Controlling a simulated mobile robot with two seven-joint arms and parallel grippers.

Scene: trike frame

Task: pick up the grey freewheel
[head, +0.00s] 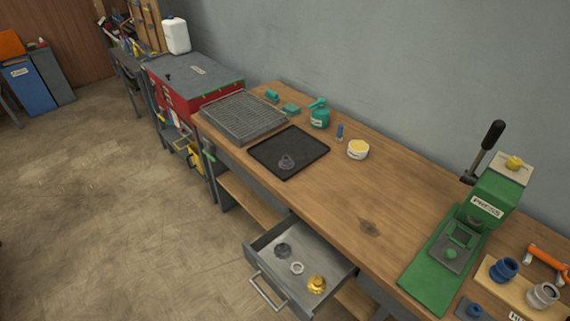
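Two grey parts could be the grey freewheel, and I cannot tell which for sure. In the head view a dark grey round part (283,250) lies at the back left of the open drawer (258,238) below the bench. Another grey part, a stepped round piece (286,162), sits on the black mat (310,146) on the bench top. A pale ring (297,268) and a gold toothed part (316,284) also lie in the drawer, apart from the dark one. Neither of my grippers is in view.
The wooden bench (405,200) carries a wire rack (243,118), teal bottle (319,118), yellow-lidded tub (357,149) and green press (470,235). Blue and grey cups stand at the right. A red chest (172,95) stands beyond. The floor in front is clear.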

